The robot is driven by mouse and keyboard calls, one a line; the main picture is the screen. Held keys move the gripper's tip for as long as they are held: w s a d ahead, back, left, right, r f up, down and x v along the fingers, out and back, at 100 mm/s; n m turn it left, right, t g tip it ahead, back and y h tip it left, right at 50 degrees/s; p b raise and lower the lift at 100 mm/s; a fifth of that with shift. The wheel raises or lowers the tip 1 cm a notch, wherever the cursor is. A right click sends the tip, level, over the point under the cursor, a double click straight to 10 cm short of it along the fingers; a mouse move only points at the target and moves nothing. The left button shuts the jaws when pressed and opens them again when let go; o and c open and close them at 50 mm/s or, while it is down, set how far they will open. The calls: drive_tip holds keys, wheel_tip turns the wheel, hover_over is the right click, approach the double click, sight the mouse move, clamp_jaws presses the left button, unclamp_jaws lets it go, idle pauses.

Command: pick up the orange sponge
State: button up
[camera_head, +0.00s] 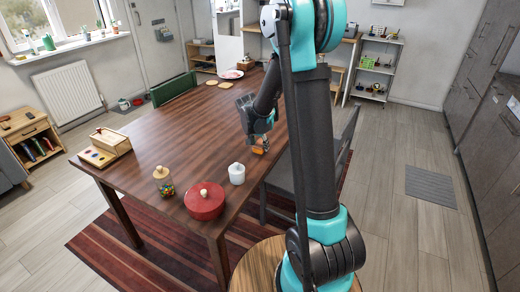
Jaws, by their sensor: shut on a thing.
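The orange sponge (258,150) is a small orange patch near the right edge of the dark wooden table (180,128). My gripper (260,141) points down right above it, and its fingers are shut on the sponge. The fingers hide part of the sponge. I cannot tell whether the sponge touches the table top.
Close to the sponge stands a white lidded jar (237,174). A red lidded pot (205,203), a jar with a wooden lid (163,180) and a wooden toy box (105,147) stand on the near half. A grey chair (290,180) is at the right edge. The table's middle is clear.

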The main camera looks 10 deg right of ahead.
sight(260, 145)
wheel_tip(260, 145, up, 18)
drive_tip(key=shift+f, duration=0.15)
